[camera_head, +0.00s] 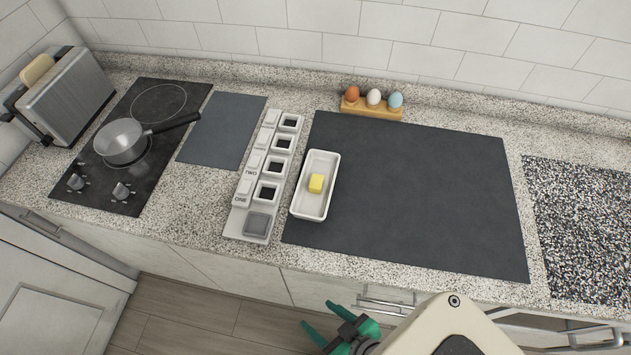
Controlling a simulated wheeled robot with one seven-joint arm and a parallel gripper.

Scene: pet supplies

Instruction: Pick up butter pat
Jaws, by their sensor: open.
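A small yellow butter pat (316,183) sits in a white rectangular dish (312,208) on the left part of a large dark mat (420,200). My gripper (320,318), with green fingers, is low in the picture, in front of the counter's front edge. It is open and empty, well apart from the butter pat. The white arm link behind it is mine.
A white tray of square compartments (236,222) stands just left of the dish. An egg holder (372,110) with three eggs is at the back. A pan (119,141) sits on the cooktop (98,192), beside a toaster (70,92). The mat right of the dish is clear.

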